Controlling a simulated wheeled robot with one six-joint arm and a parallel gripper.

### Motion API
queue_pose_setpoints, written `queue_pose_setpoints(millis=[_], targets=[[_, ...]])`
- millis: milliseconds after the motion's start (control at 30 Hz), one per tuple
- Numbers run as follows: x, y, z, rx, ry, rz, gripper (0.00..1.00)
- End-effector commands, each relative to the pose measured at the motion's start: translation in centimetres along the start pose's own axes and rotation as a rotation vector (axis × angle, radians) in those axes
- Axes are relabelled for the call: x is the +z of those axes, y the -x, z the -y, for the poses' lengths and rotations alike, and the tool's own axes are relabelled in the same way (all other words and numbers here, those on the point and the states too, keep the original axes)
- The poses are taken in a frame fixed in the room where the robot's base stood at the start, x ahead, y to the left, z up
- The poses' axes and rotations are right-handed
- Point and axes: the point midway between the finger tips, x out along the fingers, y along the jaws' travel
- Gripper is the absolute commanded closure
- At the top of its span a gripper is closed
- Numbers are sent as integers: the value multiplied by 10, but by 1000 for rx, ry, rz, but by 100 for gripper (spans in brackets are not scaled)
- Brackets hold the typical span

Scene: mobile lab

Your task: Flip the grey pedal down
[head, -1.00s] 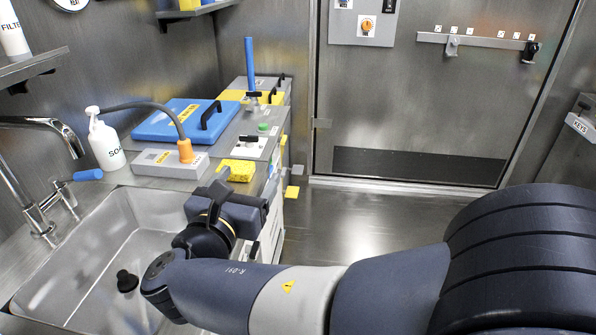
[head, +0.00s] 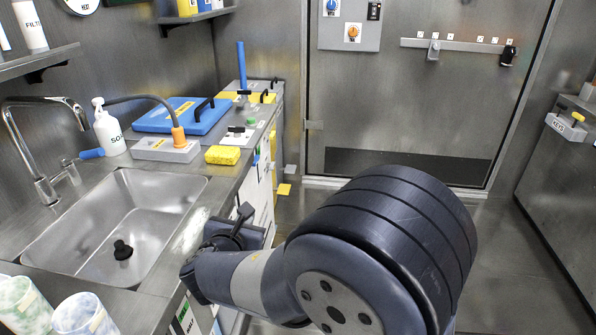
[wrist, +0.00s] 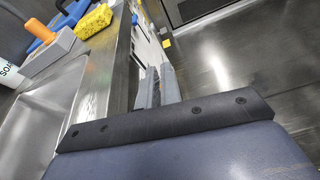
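The grey pedal (head: 291,169) is a small light tab low beside the counter's front, just behind a yellow pedal (head: 284,189) in the head view. It is small there, and I cannot tell its tilt. The yellow pedal also shows in the wrist view (wrist: 166,43), beyond the fingers. My gripper (wrist: 156,75) points along the counter front, its two grey fingers together with nothing seen between them. In the head view my wrist is beside the sink's front edge, well short of the pedals, and the fingertips are hidden.
The counter with the sink (head: 120,225) runs along the left. A yellow sponge (head: 222,155) lies near its edge, beside a grey box (head: 166,150) with an orange plug. Plastic cups (head: 85,315) stand at the front left. The floor (head: 340,205) right of the counter is clear.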

Motion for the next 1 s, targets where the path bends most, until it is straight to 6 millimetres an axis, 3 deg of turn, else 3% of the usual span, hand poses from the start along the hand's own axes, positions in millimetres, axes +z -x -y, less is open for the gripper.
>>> queue_pose_setpoints(millis=[367, 567, 667, 800, 1000], targets=[[-61, -45, 8, 6, -92, -170, 100], [-114, -77, 21, -5, -193, -322, 100], [-153, -97, 33, -24, -276, -433, 100], [-230, -125, 62, -86, -471, -657, 100], [-340, -140, 109, -238, -871, -1017, 100]])
